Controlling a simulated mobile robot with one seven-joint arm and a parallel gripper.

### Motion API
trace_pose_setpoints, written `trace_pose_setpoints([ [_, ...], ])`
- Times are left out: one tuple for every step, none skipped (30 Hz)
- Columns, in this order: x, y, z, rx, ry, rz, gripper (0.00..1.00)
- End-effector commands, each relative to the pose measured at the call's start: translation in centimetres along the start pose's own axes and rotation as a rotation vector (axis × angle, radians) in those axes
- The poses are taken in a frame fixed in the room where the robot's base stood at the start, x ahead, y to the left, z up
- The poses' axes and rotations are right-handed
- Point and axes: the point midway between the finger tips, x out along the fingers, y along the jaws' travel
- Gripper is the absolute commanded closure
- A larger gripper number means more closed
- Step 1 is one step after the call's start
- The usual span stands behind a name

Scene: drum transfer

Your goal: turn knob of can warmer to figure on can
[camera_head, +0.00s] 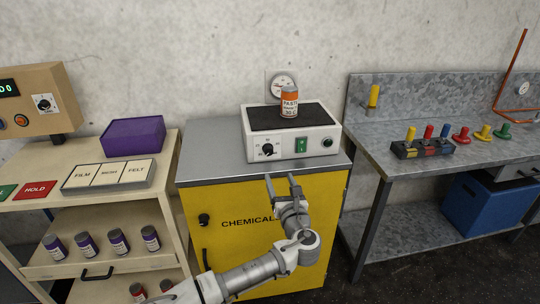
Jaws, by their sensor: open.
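The can warmer (315,143) is a white box with a dark top plate, standing on the grey top of a yellow cabinet. Its black knob (267,149) is on the left of the front face; its pointer setting is too small to read. A can (289,104) with an orange and white label stands upright on the plate. The label seems to read "PASTE" with a figure like "30 C" below, not fully clear. My gripper (281,178) is open and empty, in front of the cabinet's front edge, below and slightly right of the knob, apart from it.
A gauge (283,84) is on the wall behind. A beige shelf (110,200) stands left, a metal bench (400,168) right. The cabinet top around the warmer is clear.

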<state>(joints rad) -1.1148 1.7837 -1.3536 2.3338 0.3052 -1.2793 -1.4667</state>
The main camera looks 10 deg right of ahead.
Motion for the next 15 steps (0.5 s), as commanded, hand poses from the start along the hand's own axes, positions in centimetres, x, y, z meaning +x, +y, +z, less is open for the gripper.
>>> trace_pose_setpoints([
  [1.1,0.0,0.0,0.003,-0.001,0.001,0.32],
  [1.7,0.0,0.1,0.003,-0.001,0.001,0.32],
  [2.5,0.0,0.1,0.002,-0.001,0.001,0.32],
  [3.1,0.0,0.1,0.002,-0.001,0.001,0.32],
  [3.7,0.0,0.0,0.002,0.0,0.0,0.32],
  [4.4,-0.1,0.0,0.002,0.0,0.0,0.32],
  [5.0,0.0,0.0,0.002,0.0,0.0,0.32],
  [5.6,0.0,0.0,0.002,0.0,0.0,0.32],
  [6.3,-0.1,0.1,0.002,0.0,0.0,0.32],
  [6.9,-0.1,0.1,0.003,-0.001,0.0,0.32],
  [7.4,-0.1,0.1,0.003,-0.001,0.0,0.32],
  [8.2,-0.1,0.1,0.003,-0.001,0.0,0.32],
  [8.7,-0.1,0.1,0.003,-0.001,-0.001,0.32],
  [9.2,-0.1,0.0,0.003,0.0,0.0,0.32],
  [9.9,-0.1,0.0,0.003,0.0,0.0,0.32],
])
